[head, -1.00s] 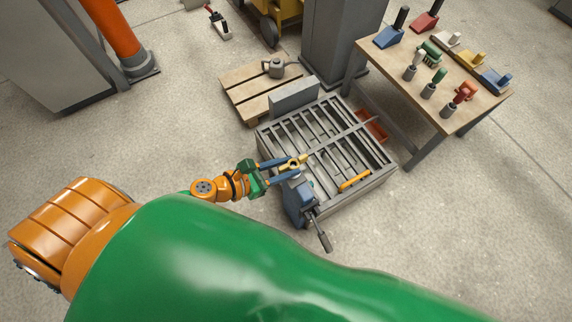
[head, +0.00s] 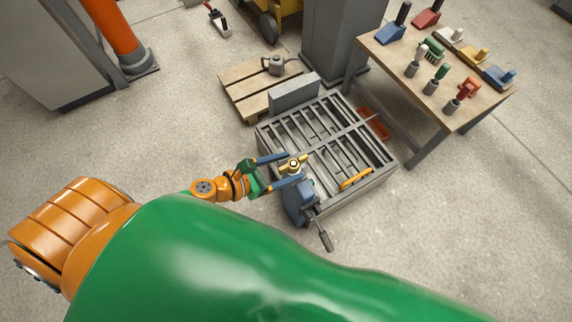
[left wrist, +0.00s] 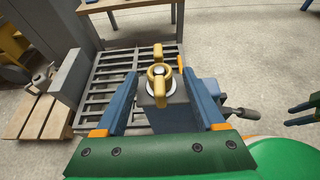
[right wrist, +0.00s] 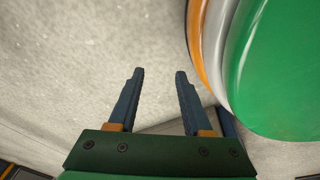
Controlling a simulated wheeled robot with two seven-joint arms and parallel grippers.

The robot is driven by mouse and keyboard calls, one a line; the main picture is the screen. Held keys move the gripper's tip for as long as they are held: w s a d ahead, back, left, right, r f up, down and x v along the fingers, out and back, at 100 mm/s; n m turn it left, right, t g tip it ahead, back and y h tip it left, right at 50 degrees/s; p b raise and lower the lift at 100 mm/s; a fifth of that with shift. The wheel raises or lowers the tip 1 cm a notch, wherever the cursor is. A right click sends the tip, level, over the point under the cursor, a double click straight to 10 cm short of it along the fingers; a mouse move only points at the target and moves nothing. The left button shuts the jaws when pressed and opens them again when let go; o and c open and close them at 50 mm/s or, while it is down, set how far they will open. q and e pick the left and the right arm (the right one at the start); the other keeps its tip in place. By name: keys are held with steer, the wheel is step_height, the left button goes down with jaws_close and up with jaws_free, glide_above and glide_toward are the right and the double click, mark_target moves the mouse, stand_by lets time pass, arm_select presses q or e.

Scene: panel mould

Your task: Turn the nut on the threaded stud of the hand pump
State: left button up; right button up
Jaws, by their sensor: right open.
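The nut is a yellow wing nut (head: 302,160) on top of the hand pump. In the left wrist view the nut (left wrist: 158,69) has two upright wings around the stud's pale tip, above a silvery collar. The hand pump (head: 298,200) has a blue body and a dark lever sticking out towards the front; its body also shows in the left wrist view (left wrist: 212,92). My left gripper (head: 292,168) is open, with one blue finger on each side of the nut and gaps between. My right gripper (right wrist: 160,72) is open and empty over the floor.
The grey slatted panel mould (head: 385,178) stands behind the pump, with an orange bar (head: 356,179) on it. A wooden table (head: 400,82) with several tools is at the right back. A pallet (head: 240,92) bears a grey can (head: 274,64). Open floor lies left and right.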

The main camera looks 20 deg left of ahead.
arm_select(q)
steer(key=shift+s+a, duration=0.15)
steer(key=shift+s, duration=0.05)
steer(key=v, duration=0.6)
steer(key=shift+s+a+r, duration=0.1)
steer(key=shift+s+r, duration=0.1)
steer(key=shift+r, duration=0.05)
arm_select(e)
steer(key=w, duration=0.1)
steer(key=w+a+r, duration=0.1)
steer(key=w, duration=0.1)
steer(key=shift+w+a+r, duration=0.15)
steer(key=shift+a+r, duration=0.15)
steer(key=shift+a, duration=0.05)
